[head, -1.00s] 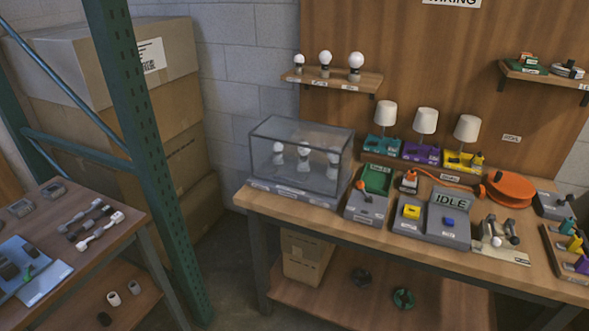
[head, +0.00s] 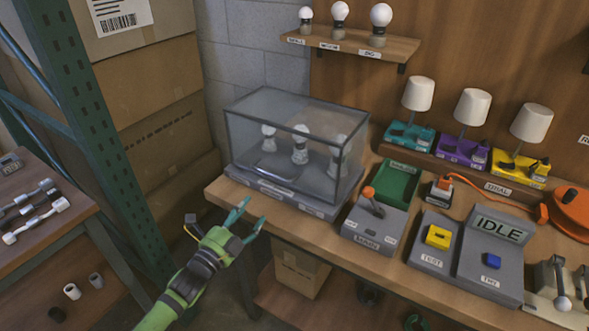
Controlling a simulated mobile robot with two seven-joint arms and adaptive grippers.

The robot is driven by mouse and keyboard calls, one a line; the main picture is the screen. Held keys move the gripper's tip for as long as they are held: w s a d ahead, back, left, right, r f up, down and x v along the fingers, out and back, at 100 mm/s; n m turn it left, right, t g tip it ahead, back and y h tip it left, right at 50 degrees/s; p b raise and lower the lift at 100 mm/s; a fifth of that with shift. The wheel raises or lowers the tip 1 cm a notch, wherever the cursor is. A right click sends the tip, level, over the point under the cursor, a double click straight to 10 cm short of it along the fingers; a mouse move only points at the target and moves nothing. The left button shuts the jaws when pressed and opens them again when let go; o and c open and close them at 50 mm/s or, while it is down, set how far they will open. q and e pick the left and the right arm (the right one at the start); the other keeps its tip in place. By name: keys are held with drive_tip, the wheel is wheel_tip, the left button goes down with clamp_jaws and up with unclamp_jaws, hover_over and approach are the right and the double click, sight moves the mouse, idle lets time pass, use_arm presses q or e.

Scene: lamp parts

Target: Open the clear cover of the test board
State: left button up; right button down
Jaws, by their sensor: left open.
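The test board (head: 283,194) is a grey base at the left end of the workbench. Its clear box-shaped cover (head: 262,118) has dark edges and sits down over the base, shut. Several bulbs in sockets, one of them the middle bulb (head: 300,146), stand inside and show through the cover. My left gripper (head: 246,215) is open and empty. Its teal fingers point up toward the front left corner of the bench, in front of the board and apart from the cover in the picture. My right gripper is not in view.
A grey box with an orange-knobbed lever (head: 370,208) stands right of the board. Further right are a yellow button (head: 438,237) and an IDLE display (head: 499,230). A green rack post (head: 110,130) stands at left. A bulb shelf (head: 352,46) hangs above.

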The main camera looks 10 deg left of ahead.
sight(271, 176)
use_arm(q)
drive_tip(key=shift+o, duration=0.2)
drive_tip(key=shift+m+t+h, duration=0.6)
drive_tip(key=shift+m+t, duration=0.1)
drive_tip(key=shift+t, duration=0.1)
drive_tip(key=w+r, duration=0.1)
drive_tip(key=r, duration=0.1)
drive_tip(key=w+d+r, duration=0.1)
drive_tip(key=r, duration=0.2)
drive_tip(key=w+d+r, duration=0.1)
drive_tip(key=r, duration=0.1)
drive_tip(key=shift+w+d+r+p, duration=0.1)
drive_tip(key=shift+w+r+p, duration=0.1)
drive_tip(key=shift+w+p, duration=0.2)
drive_tip(key=w, duration=0.1)
drive_tip(key=w+d, duration=0.2)
drive_tip(key=shift+f, duration=0.3)
drive_tip(key=shift+c, duration=0.2)
drive_tip(key=shift+w+g, duration=0.25)
drive_tip(key=shift+g, duration=0.05)
drive_tip(key=shift+w+d+f, duration=0.15)
drive_tip(key=shift+w+f, duration=0.15)
drive_tip(key=shift+w, duration=0.5)
drive_tip(key=shift+s+r, duration=0.1)
drive_tip(key=shift+s, duration=0.05)
drive_tip(key=shift+c, duration=1.2)
clamp_jaws()
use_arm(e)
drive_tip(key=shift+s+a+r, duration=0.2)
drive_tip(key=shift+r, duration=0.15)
